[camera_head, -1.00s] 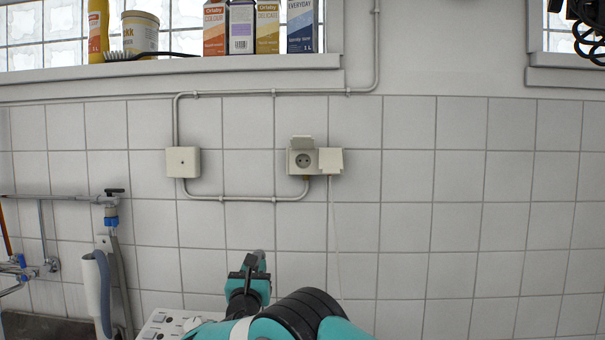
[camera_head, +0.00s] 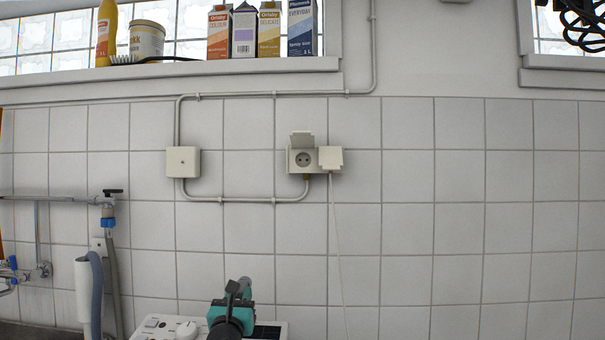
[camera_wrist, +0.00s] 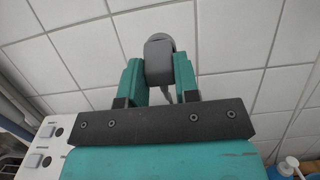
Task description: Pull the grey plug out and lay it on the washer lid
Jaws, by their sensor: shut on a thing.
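In the wrist view my gripper (camera_wrist: 158,72) is shut on the grey plug (camera_wrist: 158,52), which sits between the teal fingers; a grey stub or cord hangs down behind it.
A tap and pipe (camera_head: 108,215) and a grey hose (camera_head: 92,290) stand at left. Bottles and cartons (camera_head: 270,30) line the sill. The tiled wall at right is bare.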

